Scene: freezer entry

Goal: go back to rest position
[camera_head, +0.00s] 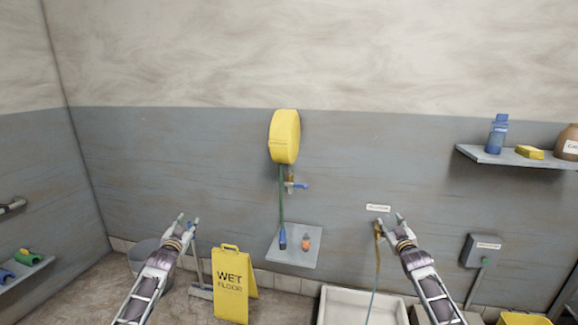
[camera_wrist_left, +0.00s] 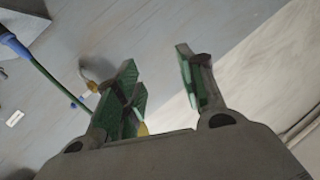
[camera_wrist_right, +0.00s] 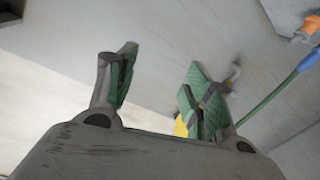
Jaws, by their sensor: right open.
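My left gripper (camera_head: 188,219) is raised at the left of the head view, in front of the grey wall. In the left wrist view its green-padded fingers (camera_wrist_left: 160,88) stand apart with nothing between them. My right gripper (camera_head: 390,219) is raised at the right of the head view, near a small wall label (camera_head: 378,208). In the right wrist view its green-padded fingers (camera_wrist_right: 158,82) stand apart and empty. A brown strap-like piece with a thin blue line hangs just beside the right gripper in the head view; I cannot tell whether they touch.
A yellow hose reel (camera_head: 285,136) hangs above a tap (camera_head: 291,184) and a small shelf (camera_head: 295,257). A wet-floor sign (camera_head: 232,285) and a grey bucket (camera_head: 146,254) stand on the floor at left. A white basin (camera_head: 340,300) is at lower right. A shelf (camera_head: 490,156) holds bottles.

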